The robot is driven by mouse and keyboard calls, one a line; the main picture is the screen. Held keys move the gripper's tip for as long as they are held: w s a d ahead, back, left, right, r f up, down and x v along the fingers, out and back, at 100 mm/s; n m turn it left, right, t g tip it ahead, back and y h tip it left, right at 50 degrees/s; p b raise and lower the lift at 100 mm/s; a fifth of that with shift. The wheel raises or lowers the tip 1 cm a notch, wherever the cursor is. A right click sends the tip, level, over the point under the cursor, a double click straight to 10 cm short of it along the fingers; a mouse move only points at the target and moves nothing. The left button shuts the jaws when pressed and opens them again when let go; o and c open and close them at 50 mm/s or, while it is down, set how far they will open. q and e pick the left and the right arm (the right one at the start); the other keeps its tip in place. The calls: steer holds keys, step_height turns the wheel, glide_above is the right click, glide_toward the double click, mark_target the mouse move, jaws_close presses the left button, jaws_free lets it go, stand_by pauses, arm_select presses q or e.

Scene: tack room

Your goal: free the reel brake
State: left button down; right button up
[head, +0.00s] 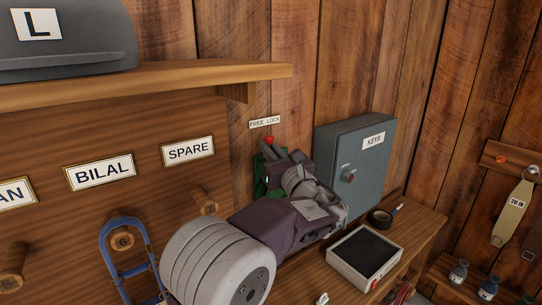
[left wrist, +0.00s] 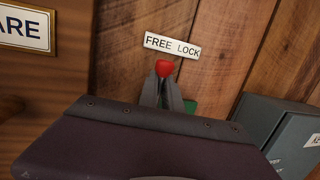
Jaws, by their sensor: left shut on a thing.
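The reel brake shows as a lever with a red knob (head: 269,140) on the plank wall, just below a white "FREE LOCK" label (head: 265,122). Part of a green body (head: 259,176) shows behind my gripper. My left gripper (head: 272,154) is shut on the brake lever, with the red knob standing out past the fingertips. In the left wrist view, the red knob (left wrist: 164,68) sits between the tips of the grey fingers (left wrist: 163,90), under the label. The lever's shaft and most of the green body are hidden by my gripper. My right gripper is not in view.
A grey key box (head: 345,165) is close right of my left wrist. A bench below holds a dark-lined tray (head: 342,274) and a black tape roll (head: 380,218). Left are a shelf (head: 180,80), name plates, wooden pegs and a blue hanging item (head: 112,232).

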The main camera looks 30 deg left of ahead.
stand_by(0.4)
arm_select(q)
steer(key=c, duration=1.5)
jaws_free()
steer(key=b+v, duration=0.2)
steer(key=v, duration=0.7)
